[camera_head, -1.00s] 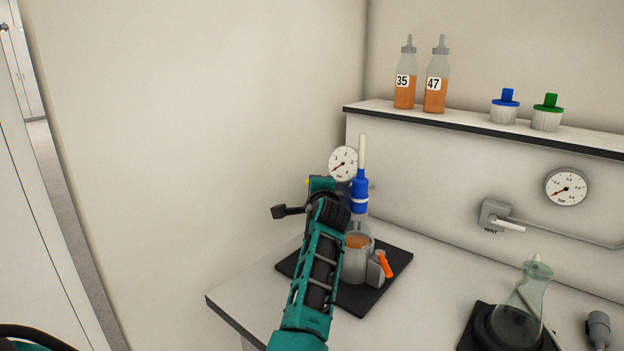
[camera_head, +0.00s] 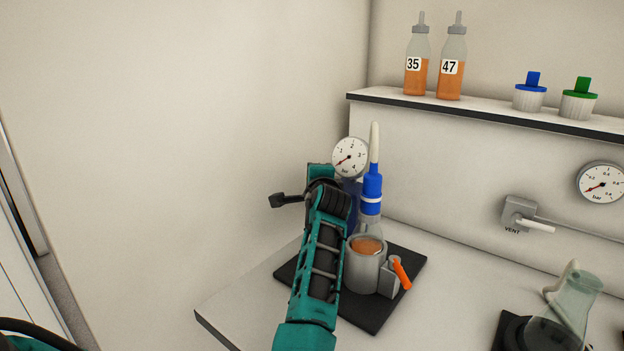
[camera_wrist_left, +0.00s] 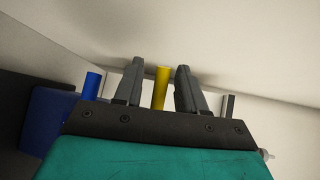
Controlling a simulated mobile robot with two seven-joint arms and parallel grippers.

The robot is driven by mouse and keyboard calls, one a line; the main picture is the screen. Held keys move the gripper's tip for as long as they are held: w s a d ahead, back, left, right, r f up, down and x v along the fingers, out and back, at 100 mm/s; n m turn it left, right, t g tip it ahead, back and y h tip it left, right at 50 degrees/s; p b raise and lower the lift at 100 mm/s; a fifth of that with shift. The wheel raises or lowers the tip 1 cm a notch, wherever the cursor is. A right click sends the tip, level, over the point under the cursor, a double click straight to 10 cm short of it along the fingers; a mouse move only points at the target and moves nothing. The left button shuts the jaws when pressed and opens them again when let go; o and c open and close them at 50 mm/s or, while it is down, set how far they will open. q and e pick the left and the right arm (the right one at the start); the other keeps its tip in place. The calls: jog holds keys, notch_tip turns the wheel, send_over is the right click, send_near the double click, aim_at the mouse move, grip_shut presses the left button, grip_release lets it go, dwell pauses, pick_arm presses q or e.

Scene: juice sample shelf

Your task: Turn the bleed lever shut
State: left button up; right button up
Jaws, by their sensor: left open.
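A yellow lever (camera_wrist_left: 161,88), which looks like the bleed lever, stands upright between the two dark fingers of my left gripper (camera_wrist_left: 157,78) in the left wrist view. The fingers are open, with a gap on each side of it. In the head view my left arm covers the gripper's fingers and the yellow lever. The arm reaches in beside a blue-topped filter unit (camera_head: 371,188) and a round pressure gauge (camera_head: 350,157). My right gripper is not in view.
A blue lever (camera_wrist_left: 91,86) is left of the fingers. A wall lies close behind. A vent valve (camera_head: 519,212) and flask (camera_head: 565,308) are at right.

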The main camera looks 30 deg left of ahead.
pick_arm(q)
jog(key=shift+c, duration=0.3)
grip_shut()
dwell(0.5)
